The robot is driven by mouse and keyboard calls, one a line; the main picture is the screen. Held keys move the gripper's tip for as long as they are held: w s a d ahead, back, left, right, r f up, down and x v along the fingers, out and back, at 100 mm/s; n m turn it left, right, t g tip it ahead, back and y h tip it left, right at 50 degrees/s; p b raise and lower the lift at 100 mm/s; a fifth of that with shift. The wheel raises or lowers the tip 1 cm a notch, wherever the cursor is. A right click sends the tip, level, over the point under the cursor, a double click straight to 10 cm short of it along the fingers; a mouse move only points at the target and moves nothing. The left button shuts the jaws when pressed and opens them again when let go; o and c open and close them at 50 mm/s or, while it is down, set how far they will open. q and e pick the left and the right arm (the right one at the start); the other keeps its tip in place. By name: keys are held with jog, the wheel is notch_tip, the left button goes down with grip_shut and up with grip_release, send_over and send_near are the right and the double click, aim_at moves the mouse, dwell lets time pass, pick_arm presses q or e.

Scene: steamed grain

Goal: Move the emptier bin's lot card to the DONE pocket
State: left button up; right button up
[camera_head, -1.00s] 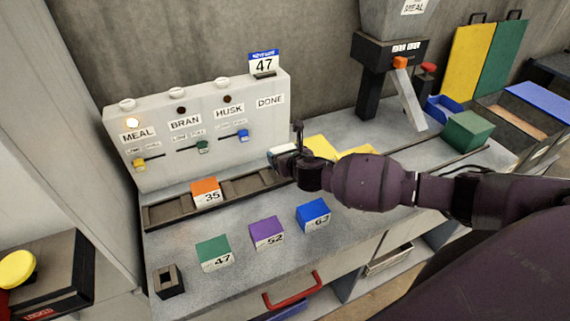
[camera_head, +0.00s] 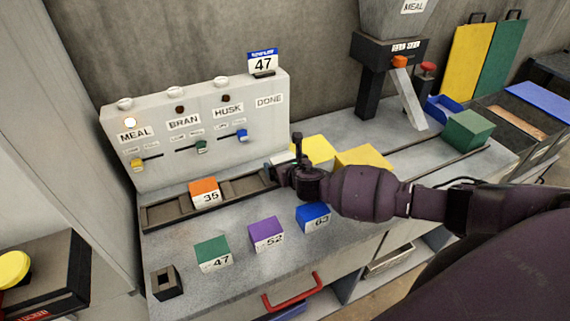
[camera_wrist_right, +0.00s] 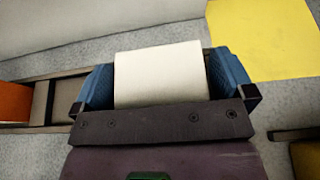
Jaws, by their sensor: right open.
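A white block (camera_wrist_right: 160,75) sits between the blue fingers of my right gripper (camera_wrist_right: 160,85) in the right wrist view. The jaws are open around it. In the head view my right gripper (camera_head: 280,170) is at the right end of the dark pocket rack (camera_head: 236,187), below the DONE label (camera_head: 269,101). It hides that end, so I cannot tell whether the block rests in the DONE pocket. An orange block marked 35 (camera_head: 204,190) stands in the rack's left part. The panel (camera_head: 205,145) has MEAL, BRAN and HUSK sliders; the MEAL lamp (camera_head: 130,123) glows.
Green 47 (camera_head: 212,252), purple 52 (camera_head: 265,233) and blue 63 (camera_head: 313,217) blocks stand in front of the rack. A dark holder (camera_head: 167,283) is at the front left.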

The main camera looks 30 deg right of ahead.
jog(key=shift+r, duration=0.15)
jog(key=shift+s+r, duration=0.1)
jog(key=shift+s, duration=0.05)
jog(key=p+v, duration=0.1)
jog(key=v, duration=0.9)
jog(key=shift+s, duration=0.25)
jog(key=shift+s+r+p, duration=0.25)
jog(key=shift+s+p, duration=0.05)
jog(key=shift+s, duration=0.25)
jog(key=shift+a, duration=0.1)
